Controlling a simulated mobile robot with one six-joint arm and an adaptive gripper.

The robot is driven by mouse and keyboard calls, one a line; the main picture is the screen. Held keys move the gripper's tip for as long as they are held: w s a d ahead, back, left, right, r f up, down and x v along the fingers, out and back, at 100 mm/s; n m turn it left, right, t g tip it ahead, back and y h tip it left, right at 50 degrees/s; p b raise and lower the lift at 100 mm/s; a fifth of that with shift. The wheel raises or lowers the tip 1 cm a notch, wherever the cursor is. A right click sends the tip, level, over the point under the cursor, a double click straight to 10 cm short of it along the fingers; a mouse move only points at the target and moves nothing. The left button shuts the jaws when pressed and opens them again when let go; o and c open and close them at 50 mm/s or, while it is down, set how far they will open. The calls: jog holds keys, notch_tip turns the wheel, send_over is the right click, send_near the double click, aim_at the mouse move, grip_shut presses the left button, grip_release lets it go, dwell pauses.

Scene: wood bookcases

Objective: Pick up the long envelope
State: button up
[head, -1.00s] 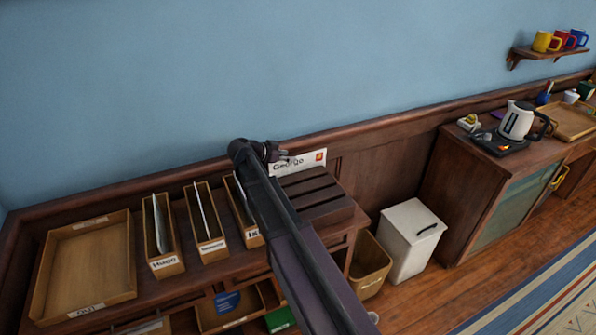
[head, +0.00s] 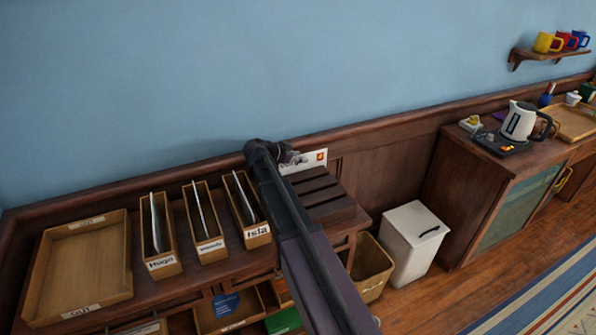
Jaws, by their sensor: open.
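A long white envelope (head: 312,160) with a small red-orange stamp stands upright in a dark slotted wooden rack (head: 330,205) on top of the bookcase. My gripper (head: 290,160) is at the envelope's left part and hides the writing there. My gripper is open; its fingers are small and partly hidden by my arm, and I cannot tell whether they are around the envelope or just in front of it.
Three narrow wooden file boxes (head: 158,265) with name labels hold papers left of my arm. A flat wooden tray (head: 40,262) lies at the far left. A white bin (head: 408,255) and an open brown bin (head: 365,283) stand right of the bookcase. The wall is close behind.

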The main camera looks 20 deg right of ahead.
dwell(0.4)
grip_shut()
jog(key=shift+r, duration=0.15)
notch_tip(320, 180, up, 10)
jog(key=p, duration=1)
dwell(0.8)
